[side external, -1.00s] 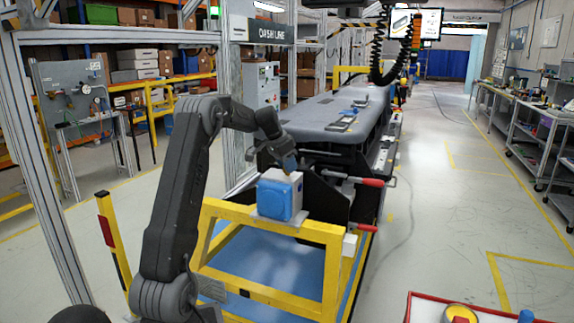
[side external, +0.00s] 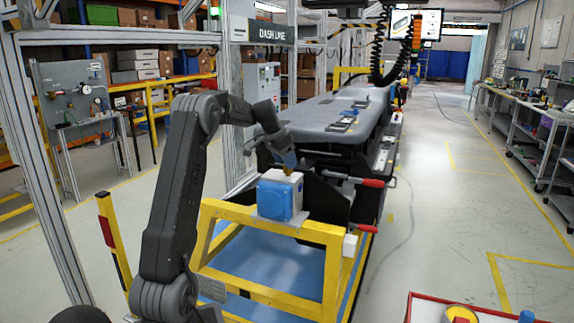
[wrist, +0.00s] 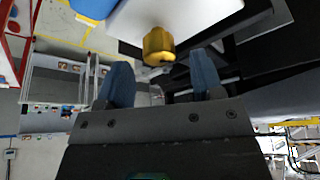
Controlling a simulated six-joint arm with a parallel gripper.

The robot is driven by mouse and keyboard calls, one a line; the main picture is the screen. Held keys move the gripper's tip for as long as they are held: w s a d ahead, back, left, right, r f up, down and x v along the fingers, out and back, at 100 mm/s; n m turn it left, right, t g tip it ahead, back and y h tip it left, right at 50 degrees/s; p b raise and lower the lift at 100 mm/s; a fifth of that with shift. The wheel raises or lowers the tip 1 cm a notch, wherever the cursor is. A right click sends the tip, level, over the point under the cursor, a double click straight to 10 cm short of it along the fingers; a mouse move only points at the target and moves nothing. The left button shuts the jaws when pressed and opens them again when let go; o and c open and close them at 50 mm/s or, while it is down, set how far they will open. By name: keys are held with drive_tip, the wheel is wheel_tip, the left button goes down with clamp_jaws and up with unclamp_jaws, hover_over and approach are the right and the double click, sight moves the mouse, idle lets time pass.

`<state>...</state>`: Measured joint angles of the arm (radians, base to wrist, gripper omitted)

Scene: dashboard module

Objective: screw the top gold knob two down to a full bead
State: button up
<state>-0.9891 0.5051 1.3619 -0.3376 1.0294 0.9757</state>
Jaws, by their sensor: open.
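The gold knob (wrist: 158,46) stands out from a white face of the module (wrist: 190,22) in the wrist view. My gripper (wrist: 162,75) is open, its two blue fingertips apart, with the knob just beyond and between them. The fingers do not appear to touch the knob. In the side view my gripper (side external: 288,165) is just above the white box-shaped module (side external: 296,180), which has a blue front (side external: 275,199). The knob is small there and mostly hidden by the fingers. Only one gold knob shows clearly.
The module sits on a yellow frame (side external: 270,231). Behind it are a grey dashboard (side external: 325,118) and black brackets with red-handled clamps (side external: 372,183) to the right. A red-edged tray (side external: 420,295) stands at the bottom right.

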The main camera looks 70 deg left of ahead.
drive_tip(key=v, duration=1.1)
drive_tip(key=shift+r, duration=0.3)
drive_tip(key=shift+s, duration=0.15)
drive_tip(key=w+d+r, duration=0.1)
drive_tip(key=w+d, duration=0.1)
drive_tip(key=d, duration=2.2)
drive_tip(key=s+d+f, duration=0.3)
drive_tip(key=s+d, duration=0.2)
drive_tip(key=d, duration=0.1)
drive_tip(key=s+d+f+m, duration=0.1)
drive_tip(key=s+d+f, duration=0.2)
drive_tip(key=s+d, duration=0.2)
drive_tip(key=s+d+f+t, duration=0.1)
drive_tip(key=s+d+f, duration=0.3)
drive_tip(key=d, duration=0.5)
drive_tip(key=shift+s+d+m+h, duration=0.2)
drive_tip(key=shift+s+m+h, duration=0.1)
drive_tip(key=shift+s+m, duration=0.15)
drive_tip(key=shift+f, duration=0.1)
